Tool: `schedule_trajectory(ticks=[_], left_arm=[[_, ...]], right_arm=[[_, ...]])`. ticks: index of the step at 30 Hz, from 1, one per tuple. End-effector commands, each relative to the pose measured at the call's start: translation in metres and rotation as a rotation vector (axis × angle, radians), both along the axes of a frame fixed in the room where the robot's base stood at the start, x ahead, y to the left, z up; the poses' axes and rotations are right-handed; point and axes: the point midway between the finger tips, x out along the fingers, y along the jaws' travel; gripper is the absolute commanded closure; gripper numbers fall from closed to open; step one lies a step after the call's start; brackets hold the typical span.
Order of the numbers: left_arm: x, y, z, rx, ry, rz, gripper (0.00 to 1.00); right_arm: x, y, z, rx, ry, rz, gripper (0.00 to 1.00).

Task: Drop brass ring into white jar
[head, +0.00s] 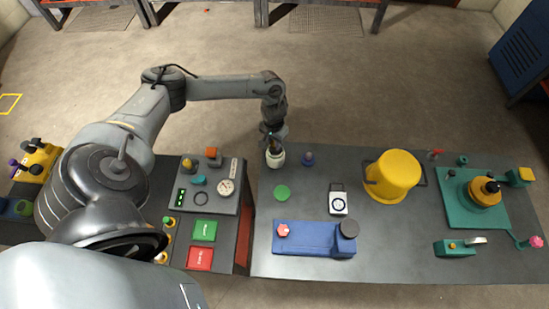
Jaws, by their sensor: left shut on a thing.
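The white jar (276,161) stands at the far left corner of the right-hand dark table. My left gripper (273,144) points down right above the jar's mouth, its fingertips at or just over the rim. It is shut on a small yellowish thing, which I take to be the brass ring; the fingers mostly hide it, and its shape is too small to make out. I cannot tell whether it is inside the mouth. The inside of the jar is largely hidden. My right gripper is not in view.
A purple-blue knob-like piece (308,159) stands close right of the jar, and a green disc (282,192) lies in front. A yellow pot (393,175), a blue base (310,238) and a control panel (211,185) are nearby. Bare tabletop lies between them.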

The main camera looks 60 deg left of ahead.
Motion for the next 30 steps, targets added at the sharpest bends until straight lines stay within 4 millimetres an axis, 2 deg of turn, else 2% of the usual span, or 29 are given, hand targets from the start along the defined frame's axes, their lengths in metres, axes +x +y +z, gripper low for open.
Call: schedule_trajectory(ticks=[4, 5, 10, 22, 26, 30], left_arm=[[0.0, 0.0, 0.001, 0.0, 0.0, 0.0, 0.98], [0.0, 0.0, 0.001, 0.0, 0.0, 0.0, 0.62], [0.0, 0.0, 0.001, 0.0, 0.0, 0.0, 0.37], [0.0, 0.0, 0.006, 0.0, 0.0, -0.001, 0.37], [0.001, 0.001, 0.022, 0.0, -0.002, 0.0, 0.37], [0.001, 0.0, 0.045, 0.0, -0.003, 0.0, 0.37]], right_arm=[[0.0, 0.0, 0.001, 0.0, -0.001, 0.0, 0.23], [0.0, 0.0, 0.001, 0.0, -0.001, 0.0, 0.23], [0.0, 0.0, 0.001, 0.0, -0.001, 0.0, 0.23], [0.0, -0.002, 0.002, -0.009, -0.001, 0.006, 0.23], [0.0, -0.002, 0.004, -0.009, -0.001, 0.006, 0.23], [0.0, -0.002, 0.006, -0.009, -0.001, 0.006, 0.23]])
